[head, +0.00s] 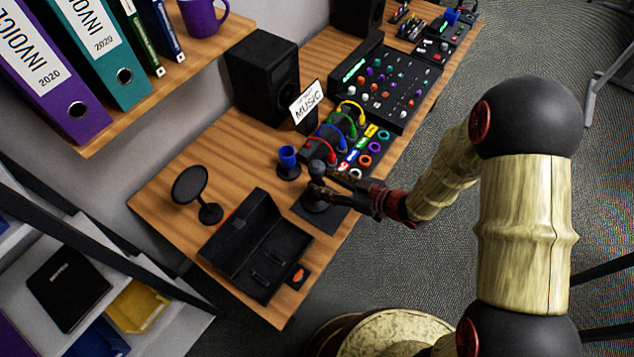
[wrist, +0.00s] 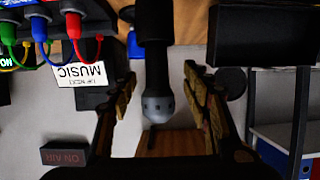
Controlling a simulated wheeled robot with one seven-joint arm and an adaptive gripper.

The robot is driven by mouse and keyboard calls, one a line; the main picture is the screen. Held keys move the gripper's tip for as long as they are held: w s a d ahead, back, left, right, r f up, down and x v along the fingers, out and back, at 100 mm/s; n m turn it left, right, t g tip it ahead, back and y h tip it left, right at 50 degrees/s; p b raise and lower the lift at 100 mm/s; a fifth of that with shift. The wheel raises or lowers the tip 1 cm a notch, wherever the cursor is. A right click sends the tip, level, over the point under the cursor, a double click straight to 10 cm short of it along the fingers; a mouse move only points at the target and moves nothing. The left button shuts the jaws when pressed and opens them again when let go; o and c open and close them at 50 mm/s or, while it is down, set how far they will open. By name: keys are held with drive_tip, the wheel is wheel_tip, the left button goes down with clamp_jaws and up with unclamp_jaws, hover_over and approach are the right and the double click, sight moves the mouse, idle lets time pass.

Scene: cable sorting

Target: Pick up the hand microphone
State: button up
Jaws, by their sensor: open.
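The hand microphone (head: 317,168) stands upright on a black pad (head: 338,220) near the front edge of the wooden desk. In the wrist view, which is upside down, its dark handle and grey head (wrist: 157,104) show between the two fingers. My gripper (head: 322,187) is open at the microphone, reaching in from the right. In the wrist view my gripper (wrist: 162,85) has one finger on each side of the microphone, with a visible gap on both sides. The microphone's lower part is partly hidden by the gripper in the head view.
An open black case (head: 258,245) lies left of the pad. A round black disc on a stand (head: 190,184), a blue cup (head: 288,157) and a MUSIC sign (head: 307,103) stand nearby. Coloured cables (head: 338,135) and a mixer (head: 385,85) lie behind. A shelf with binders (head: 100,50) overhangs at left.

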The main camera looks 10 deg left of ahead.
drive_tip(key=b+x, duration=0.1)
drive_tip(key=x, duration=0.3)
drive_tip(key=shift+w+a+f, duration=0.1)
drive_tip(key=shift+w+f, duration=0.05)
drive_tip(key=shift+w, duration=0.1)
drive_tip(key=shift+c, duration=0.5)
drive_tip(key=c, duration=1.1)
clamp_jaws()
